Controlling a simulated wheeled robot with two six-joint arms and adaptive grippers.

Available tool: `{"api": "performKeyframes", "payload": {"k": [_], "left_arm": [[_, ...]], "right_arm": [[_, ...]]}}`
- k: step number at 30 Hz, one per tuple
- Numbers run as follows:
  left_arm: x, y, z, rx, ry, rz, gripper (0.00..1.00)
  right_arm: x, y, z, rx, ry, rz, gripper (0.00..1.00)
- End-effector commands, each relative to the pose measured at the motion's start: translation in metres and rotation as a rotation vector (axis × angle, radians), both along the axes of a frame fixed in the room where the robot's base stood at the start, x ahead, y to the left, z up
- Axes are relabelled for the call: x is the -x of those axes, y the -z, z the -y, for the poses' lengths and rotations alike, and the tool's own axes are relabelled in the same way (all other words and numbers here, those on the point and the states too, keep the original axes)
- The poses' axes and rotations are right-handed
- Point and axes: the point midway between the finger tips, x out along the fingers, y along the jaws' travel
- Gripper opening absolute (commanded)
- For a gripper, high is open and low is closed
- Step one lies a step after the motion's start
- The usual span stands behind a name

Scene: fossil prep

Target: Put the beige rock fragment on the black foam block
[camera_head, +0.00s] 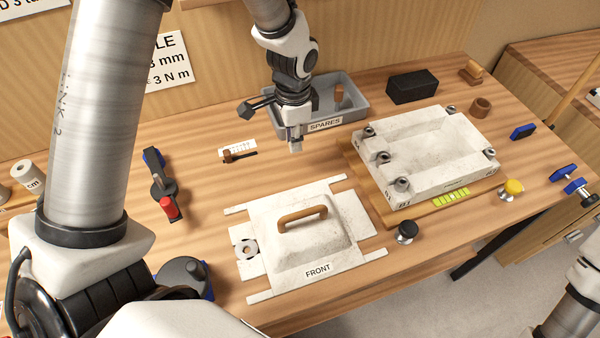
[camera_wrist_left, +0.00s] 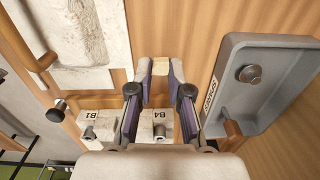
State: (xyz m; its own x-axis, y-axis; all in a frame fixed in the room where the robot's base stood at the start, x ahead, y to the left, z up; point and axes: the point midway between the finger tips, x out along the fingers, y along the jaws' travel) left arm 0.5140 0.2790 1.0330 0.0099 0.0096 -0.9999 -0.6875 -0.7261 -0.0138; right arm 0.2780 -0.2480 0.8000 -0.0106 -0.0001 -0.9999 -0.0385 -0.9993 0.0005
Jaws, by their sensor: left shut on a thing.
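In the head view the fragment is mostly hidden at the fingertips. The black foam block (camera_head: 412,88) lies at the back of the table, right of the tray, with its top bare. It does not show in the left wrist view. My right gripper is not in view.
The SPARES tray (camera_head: 354,103) stands between my left gripper and the foam block. A white block with bolts (camera_head: 440,140) sits in front of the foam block. The white FRONT cover (camera_head: 335,240) has a raised brown handle.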

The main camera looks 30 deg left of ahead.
Motion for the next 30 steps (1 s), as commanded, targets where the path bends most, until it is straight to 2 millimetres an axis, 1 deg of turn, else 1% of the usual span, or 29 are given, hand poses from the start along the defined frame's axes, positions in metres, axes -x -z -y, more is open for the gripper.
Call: {"api": "performKeyframes", "payload": {"k": [2, 7, 11, 16, 19, 25, 29, 30], "left_arm": [[0.001, 0.006, 0.000, -0.001, 0.000, -0.004, 0.06], [0.002, 0.041, 0.000, -0.001, 0.001, -0.006, 0.06], [0.002, 0.062, 0.001, 0.000, 0.001, -0.004, 0.06], [0.002, 0.092, 0.001, 0.000, 0.001, -0.004, 0.06], [0.002, 0.100, 0.001, 0.001, 0.001, -0.001, 0.06], [0.002, 0.101, 0.001, 0.001, 0.001, -0.001, 0.06], [0.002, 0.105, 0.001, 0.001, 0.001, -0.001, 0.06], [0.002, 0.104, 0.001, 0.001, 0.000, -0.001, 0.29]], "right_arm": [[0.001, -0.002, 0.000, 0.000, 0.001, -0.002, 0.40], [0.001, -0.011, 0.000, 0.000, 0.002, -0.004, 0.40], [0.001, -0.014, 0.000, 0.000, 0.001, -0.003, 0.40], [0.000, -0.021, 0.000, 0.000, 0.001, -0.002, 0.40], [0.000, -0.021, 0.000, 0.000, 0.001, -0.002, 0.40], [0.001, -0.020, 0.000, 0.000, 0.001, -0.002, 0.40], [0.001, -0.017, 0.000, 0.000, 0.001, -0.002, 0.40], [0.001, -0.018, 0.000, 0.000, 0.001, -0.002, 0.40]]}}
